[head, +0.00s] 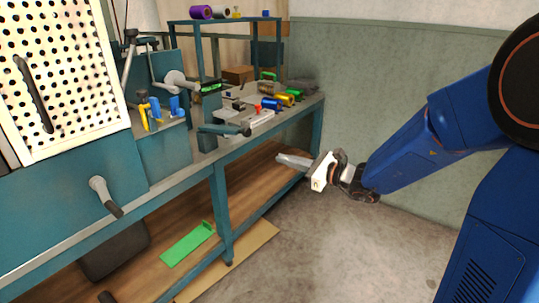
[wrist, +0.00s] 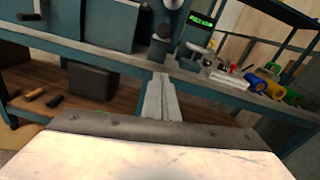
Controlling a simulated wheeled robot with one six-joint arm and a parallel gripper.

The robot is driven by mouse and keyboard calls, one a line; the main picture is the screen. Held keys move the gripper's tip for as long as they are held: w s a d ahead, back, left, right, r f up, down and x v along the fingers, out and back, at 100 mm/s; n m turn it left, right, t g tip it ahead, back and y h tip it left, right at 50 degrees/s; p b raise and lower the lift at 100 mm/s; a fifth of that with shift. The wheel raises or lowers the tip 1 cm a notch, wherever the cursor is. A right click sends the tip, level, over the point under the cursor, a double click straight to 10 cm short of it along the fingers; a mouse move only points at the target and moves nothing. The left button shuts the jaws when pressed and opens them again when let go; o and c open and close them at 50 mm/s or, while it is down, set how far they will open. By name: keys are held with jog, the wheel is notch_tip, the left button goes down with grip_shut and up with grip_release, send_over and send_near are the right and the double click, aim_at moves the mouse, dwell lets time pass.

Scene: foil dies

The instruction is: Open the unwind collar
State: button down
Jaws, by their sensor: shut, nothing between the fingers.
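The teal machine (head: 165,150) stands on the workbench at the left of the head view. I cannot tell for sure which of these is the unwind collar. My gripper (head: 281,158) is in front of the bench's right end, below the top's height, apart from the machine. Its fingers are together and empty. The wrist view shows the shut fingers (wrist: 159,80) pointing at the bench, with part of the machine beyond.
Coloured foil rolls (head: 272,103) lie on the bench's right end. A perforated white panel (head: 60,75) and a crank (head: 105,195) are at left. A green piece (head: 187,243) lies on the lower shelf.

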jog(key=w+a+r, duration=0.3)
jog(key=w+a, duration=0.2)
jog(key=a, duration=0.4)
jog(key=shift+w+r, duration=0.2)
jog(key=shift+w, duration=0.15)
jog(key=r, duration=0.4)
jog(key=shift+w+a+r, duration=0.2)
dwell(0.3)
